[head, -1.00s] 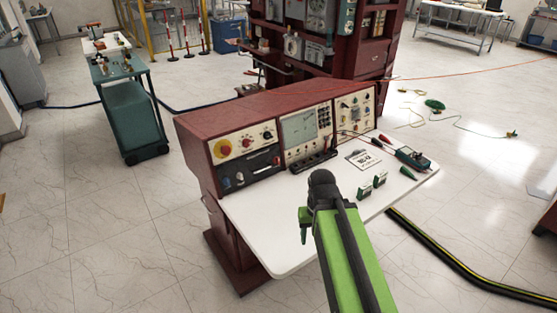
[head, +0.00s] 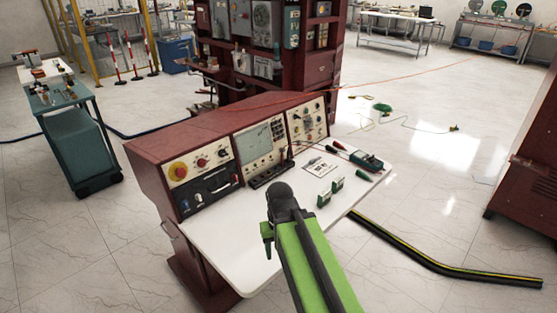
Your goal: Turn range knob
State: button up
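The dark red console (head: 215,122) stands in the middle of the view with a white desk top (head: 222,232) in front. Its left panel (head: 203,165) has a large red button on yellow and smaller red and dark knobs. The middle panel (head: 259,143) carries a screen, and the right panel (head: 308,122) has several small knobs. I cannot tell which one is the range knob. My green arm reaches up from the bottom. My gripper (head: 280,198) is at its dark end, over the desk in the picture and apart from the knobs. Its fingers cannot be made out.
On the desk lie a paper card (head: 319,166), small green blocks (head: 330,190) and a green handheld meter (head: 366,160). A black and yellow cable (head: 440,262) runs on the floor at right. A teal cart (head: 82,150) stands left. Floor in the left foreground is clear.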

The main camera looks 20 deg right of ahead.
aim_at(222, 153)
jog(key=k, duration=1.1)
jog(key=u, duration=0.95)
jog(key=i, duration=1.5)
jog(key=u, duration=0.2)
